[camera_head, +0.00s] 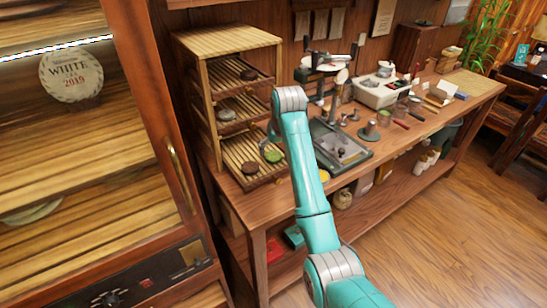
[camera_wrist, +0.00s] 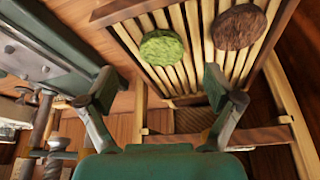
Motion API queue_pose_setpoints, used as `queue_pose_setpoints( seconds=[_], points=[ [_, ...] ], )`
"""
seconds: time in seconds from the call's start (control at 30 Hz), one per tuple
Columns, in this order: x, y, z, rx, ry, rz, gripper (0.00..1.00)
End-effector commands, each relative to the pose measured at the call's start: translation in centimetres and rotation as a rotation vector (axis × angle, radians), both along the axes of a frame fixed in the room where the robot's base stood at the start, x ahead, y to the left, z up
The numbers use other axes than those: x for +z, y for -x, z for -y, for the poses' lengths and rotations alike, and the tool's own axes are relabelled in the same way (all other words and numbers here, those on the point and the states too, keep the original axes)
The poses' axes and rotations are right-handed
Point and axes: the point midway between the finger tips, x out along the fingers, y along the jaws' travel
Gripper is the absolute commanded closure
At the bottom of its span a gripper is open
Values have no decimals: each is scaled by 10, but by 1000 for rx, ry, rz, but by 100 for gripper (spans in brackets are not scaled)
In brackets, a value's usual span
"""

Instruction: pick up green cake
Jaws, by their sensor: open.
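The green cake (camera_wrist: 162,48) is a round pressed cake lying on a slatted wooden shelf tray (camera_wrist: 204,90). In the head view the green cake (camera_head: 272,155) lies on the lowest tray (camera_head: 262,178) of a small wooden rack, partly hidden by my arm. My gripper (camera_wrist: 158,85) is open and empty in the wrist view. Its two fingers stand apart, with the green cake beyond them and between them, not touched.
The wooden rack (camera_head: 228,38) has upper trays with a dark cake (camera_head: 249,75) and a greyish cake (camera_head: 226,114). A metal press plate (camera_head: 340,143) and small tools stand on the bench to the right. A glass-fronted cabinet (camera_head: 170,120) stands at the left.

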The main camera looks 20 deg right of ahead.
Motion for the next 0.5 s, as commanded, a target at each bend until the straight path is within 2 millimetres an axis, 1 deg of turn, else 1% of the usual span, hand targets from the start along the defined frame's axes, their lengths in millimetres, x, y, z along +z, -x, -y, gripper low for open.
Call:
queue_pose_setpoints(
  seconds=[0.2,0.3,0.4,0.5],
  points=[
    [-28,-13,-3,0,0,-3,10],
    [-38,-17,-3,0,0,-2,10],
    [-43,-20,-3,0,0,-2,10],
    [-44,-20,-3,0,0,-1,10]
  ],
)
